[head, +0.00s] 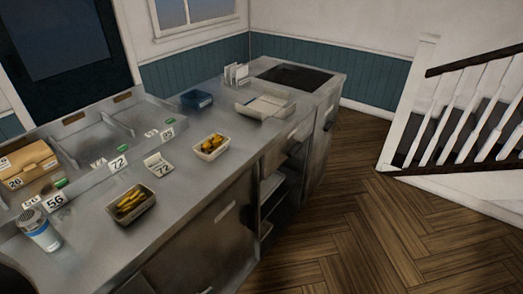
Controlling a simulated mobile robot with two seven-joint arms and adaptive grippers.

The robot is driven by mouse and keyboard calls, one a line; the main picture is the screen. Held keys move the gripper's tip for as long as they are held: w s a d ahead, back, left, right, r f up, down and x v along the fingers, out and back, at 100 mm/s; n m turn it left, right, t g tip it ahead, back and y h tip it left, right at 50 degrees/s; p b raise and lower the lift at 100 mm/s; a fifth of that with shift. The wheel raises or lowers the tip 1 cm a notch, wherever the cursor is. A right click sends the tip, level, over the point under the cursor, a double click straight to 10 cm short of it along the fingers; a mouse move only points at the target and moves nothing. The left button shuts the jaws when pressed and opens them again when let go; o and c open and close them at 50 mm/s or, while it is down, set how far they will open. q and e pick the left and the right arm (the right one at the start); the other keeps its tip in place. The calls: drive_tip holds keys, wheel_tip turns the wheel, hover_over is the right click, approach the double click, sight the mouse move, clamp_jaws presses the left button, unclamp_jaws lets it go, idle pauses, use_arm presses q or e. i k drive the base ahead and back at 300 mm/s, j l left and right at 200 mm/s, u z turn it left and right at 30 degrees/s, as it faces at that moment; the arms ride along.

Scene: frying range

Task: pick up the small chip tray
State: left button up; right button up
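Two food trays stand on the steel counter (185,192). A pale tray (211,154) with yellow-orange pieces is near the middle of the counter. A darker-looking tray (140,211) with longer yellow pieces is nearer, close to the front edge. The pale tray looks smaller in the picture, but it is also farther away, so I cannot tell for sure which is the small chip tray. Neither of my grippers is in view.
A blue container (197,99) and a grey tray (265,107) are farther back. Open wooden floor (350,220) lies right.

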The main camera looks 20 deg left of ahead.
sight(210, 148)
drive_tip(key=i+l+u, duration=0.1)
drive_tip(key=u, duration=0.85)
drive_tip(key=i+l+u, duration=0.1)
drive_tip(key=l+u, duration=0.6)
drive_tip(key=l, duration=0.2)
